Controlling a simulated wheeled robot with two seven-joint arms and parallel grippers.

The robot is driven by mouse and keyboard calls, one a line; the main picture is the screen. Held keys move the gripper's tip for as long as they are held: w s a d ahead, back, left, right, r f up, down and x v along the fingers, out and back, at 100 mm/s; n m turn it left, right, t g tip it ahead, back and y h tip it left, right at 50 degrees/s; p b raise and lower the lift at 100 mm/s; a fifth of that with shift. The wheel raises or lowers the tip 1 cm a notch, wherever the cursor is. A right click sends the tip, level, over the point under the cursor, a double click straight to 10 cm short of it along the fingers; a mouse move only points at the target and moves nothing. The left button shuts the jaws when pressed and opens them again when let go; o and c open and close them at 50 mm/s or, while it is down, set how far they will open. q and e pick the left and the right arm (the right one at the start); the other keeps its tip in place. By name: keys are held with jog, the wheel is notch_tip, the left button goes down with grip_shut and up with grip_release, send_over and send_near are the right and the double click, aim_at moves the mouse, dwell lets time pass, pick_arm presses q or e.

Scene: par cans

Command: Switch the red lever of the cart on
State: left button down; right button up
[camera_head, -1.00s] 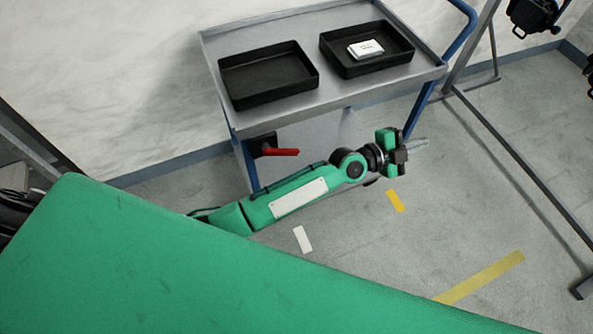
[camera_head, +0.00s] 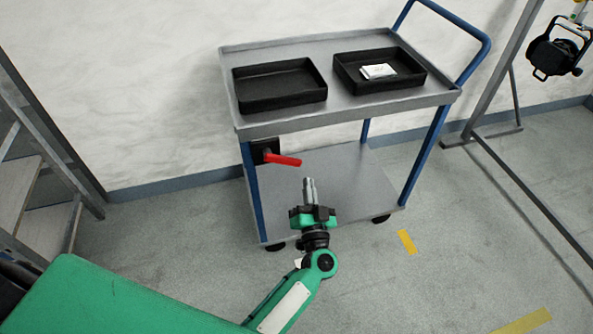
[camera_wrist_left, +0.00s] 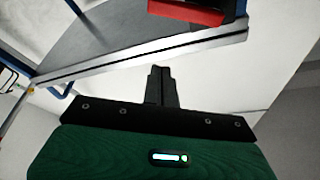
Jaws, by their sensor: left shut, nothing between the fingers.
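The cart (camera_head: 345,113) is grey with blue legs and a blue handle, and stands against the wall. Its red lever (camera_head: 283,160) sticks out to the right from a black box (camera_head: 264,150) under the left end of the top shelf. In the left wrist view the red lever (camera_wrist_left: 187,12) is at the top edge, partly cut off. My left gripper (camera_head: 309,181) is shut and empty, just below and right of the lever's tip, apart from it. Its shut fingers (camera_wrist_left: 161,75) also show in the left wrist view, pointing toward the cart. My right gripper is out of view.
Two black trays (camera_head: 282,105) stand on the cart's top, the right one (camera_head: 400,82) holding a small white packet (camera_head: 378,71). A stepladder (camera_head: 45,215) is at left, a metal stand (camera_head: 535,205) with a black lamp (camera_head: 556,52) at right.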

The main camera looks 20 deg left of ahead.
pick_arm(q)
jog(key=shift+w, duration=0.15)
notch_tip(320, 180, up, 3)
send_over(298, 164)
jog(key=d, duration=0.2)
jog(key=f, duration=0.1)
jog(key=s+a+f+b, duration=0.1)
jog(key=shift+s+f, duration=0.25)
jog(key=shift+f, duration=0.05)
jog(key=shift+s+a+f, duration=0.2)
jog(key=shift+f, duration=0.3)
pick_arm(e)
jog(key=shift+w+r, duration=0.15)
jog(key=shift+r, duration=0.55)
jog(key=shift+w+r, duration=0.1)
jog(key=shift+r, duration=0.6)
